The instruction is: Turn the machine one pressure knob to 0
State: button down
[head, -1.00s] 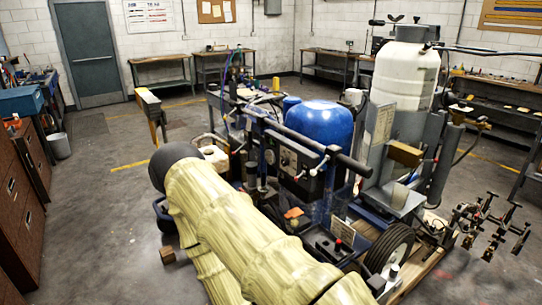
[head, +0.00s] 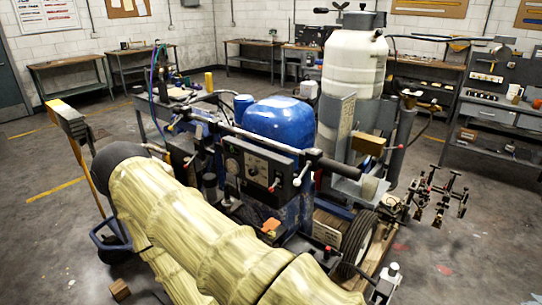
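The line striper machine fills the middle of the head view, with a blue domed tank (head: 275,120) and a tall white tank (head: 352,72). A dark control panel (head: 258,165) faces me below the handlebar. It carries a round gauge (head: 232,166) and several small knobs or switches. Which one is the pressure knob, and its setting, are too small to tell. My arm, in a pale yellow sleeve (head: 200,225), crosses the foreground in front of the machine's lower left. Its dark rounded part is at the upper left. My gripper does not show.
A black wheel (head: 358,240) and a wooden pallet edge stand at the machine's lower right. A black multi-armed rack (head: 440,192) is to the right. A yellow-topped post (head: 68,115) is at the left. Workbenches line the walls. The floor at far left and right is open.

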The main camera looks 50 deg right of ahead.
aim_at(253, 171)
jog(key=z, duration=1.55)
jog(key=k, duration=0.5)
jog(key=u, duration=2.2)
jog(key=i, duration=1.65)
jog(key=z, duration=2.4)
